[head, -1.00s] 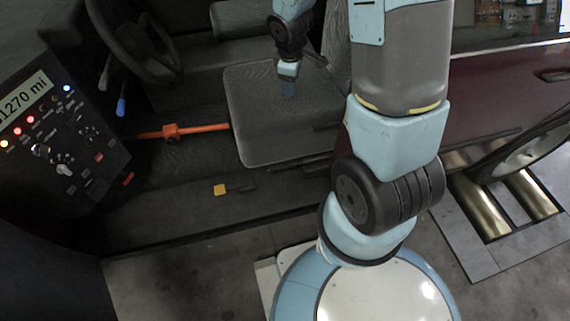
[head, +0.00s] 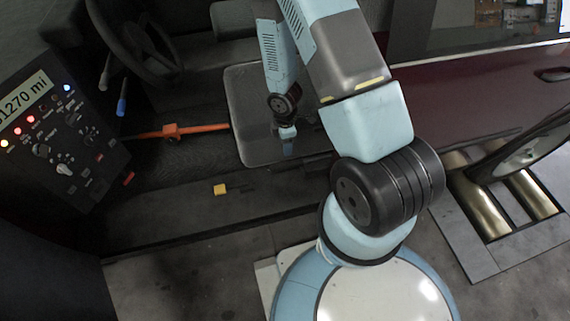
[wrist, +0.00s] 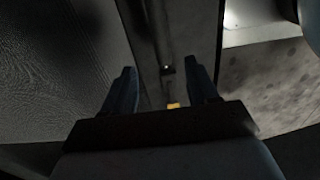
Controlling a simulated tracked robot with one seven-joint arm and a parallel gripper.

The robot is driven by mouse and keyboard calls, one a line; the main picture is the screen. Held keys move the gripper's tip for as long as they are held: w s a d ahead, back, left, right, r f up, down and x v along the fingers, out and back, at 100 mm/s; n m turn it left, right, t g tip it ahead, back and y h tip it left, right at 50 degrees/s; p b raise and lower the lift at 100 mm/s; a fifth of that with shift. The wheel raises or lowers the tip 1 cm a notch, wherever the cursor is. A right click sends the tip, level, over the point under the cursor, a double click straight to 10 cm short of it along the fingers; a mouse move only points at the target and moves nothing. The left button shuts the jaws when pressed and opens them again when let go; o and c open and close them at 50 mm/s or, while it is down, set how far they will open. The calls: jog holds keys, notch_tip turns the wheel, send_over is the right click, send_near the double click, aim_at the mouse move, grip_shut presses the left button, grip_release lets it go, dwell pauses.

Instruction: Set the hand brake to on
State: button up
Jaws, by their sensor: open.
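My gripper (head: 288,147) points down in front of the seat cushion's right part in the head view. In the wrist view its two dark blue fingers (wrist: 162,92) are spread apart with nothing held between them. A small yellow piece (head: 220,189) lies on the dark sill below the seat, with a dark slim part beside it; it may be the hand brake's grip, but I cannot tell for sure. The yellow piece also shows in the wrist view (wrist: 173,105), between and beyond the fingers. My gripper is right of and above it in the head view, not touching it.
A grey seat (head: 250,140) stands behind. An orange bar (head: 180,131) runs left of it, near the steering wheel (head: 130,40) and a blue-tipped lever (head: 121,106). A control panel (head: 60,135) with lit lamps stands at left. Metal rollers (head: 480,205) are at right.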

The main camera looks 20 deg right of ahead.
aim_at(285, 164)
jog(key=shift+f, duration=6.8)
grip_shut()
